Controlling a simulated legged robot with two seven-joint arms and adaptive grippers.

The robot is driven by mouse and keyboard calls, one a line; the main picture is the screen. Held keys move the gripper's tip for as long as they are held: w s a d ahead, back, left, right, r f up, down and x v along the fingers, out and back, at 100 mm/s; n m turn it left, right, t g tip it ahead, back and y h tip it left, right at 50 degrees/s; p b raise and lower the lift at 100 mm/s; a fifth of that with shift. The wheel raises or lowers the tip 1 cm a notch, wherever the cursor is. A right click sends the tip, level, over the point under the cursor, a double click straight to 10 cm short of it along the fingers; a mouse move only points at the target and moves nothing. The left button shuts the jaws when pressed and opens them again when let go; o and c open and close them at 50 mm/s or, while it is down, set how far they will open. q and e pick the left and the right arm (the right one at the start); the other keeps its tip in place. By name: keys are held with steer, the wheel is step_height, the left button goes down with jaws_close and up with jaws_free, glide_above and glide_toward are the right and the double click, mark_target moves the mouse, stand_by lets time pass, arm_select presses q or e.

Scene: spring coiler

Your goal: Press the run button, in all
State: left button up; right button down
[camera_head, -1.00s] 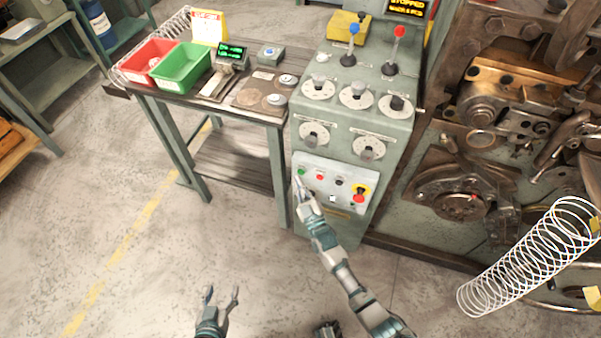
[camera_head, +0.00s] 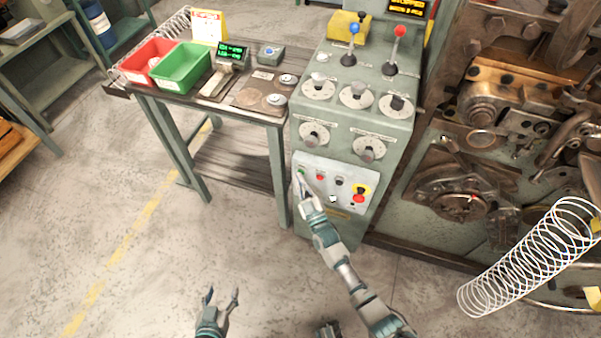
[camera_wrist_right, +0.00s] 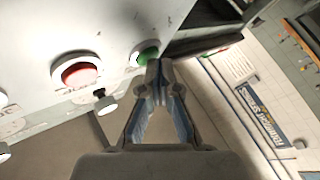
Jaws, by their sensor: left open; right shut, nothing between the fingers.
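The green button (camera_head: 301,170) is at the upper left of the pale panel (camera_head: 321,208) low on the machine's control cabinet. In the right wrist view the green button (camera_wrist_right: 147,54) is just beyond my fingertips, which overlap its edge. I cannot tell whether they touch it. My right gripper (camera_head: 298,178) is shut and empty, and points up at the panel. It also shows in the right wrist view (camera_wrist_right: 158,66). My left gripper (camera_head: 222,292) is open and empty above the floor, well below the panel.
A red button (camera_head: 320,177) and a red stop knob on yellow (camera_head: 359,195) sit right of the green one. Dials and two levers are above. A side table (camera_head: 200,97) with red and green bins stands left. A large coil spring (camera_head: 530,257) is at right.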

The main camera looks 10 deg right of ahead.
steer(key=shift+w+d, duration=0.1)
steer(key=shift+w, duration=0.05)
arm_select(q)
steer(key=shift+r, duration=0.15)
stand_by(0.4)
steer(key=shift+r+p, duration=0.4)
steer(key=shift+r, duration=0.05)
arm_select(e)
steer(key=shift+s+a, duration=0.45)
steer(key=shift+s, duration=0.3)
arm_select(q)
steer(key=r+p, duration=0.2)
steer(key=r, duration=0.1)
steer(key=shift+w, duration=0.2)
arm_select(e)
steer(key=s+a, duration=0.1)
steer(key=s, duration=0.1)
steer(key=s+a, duration=0.1)
steer(key=s, duration=0.1)
steer(key=shift+s+a, duration=0.1)
steer(key=shift+a, duration=0.2)
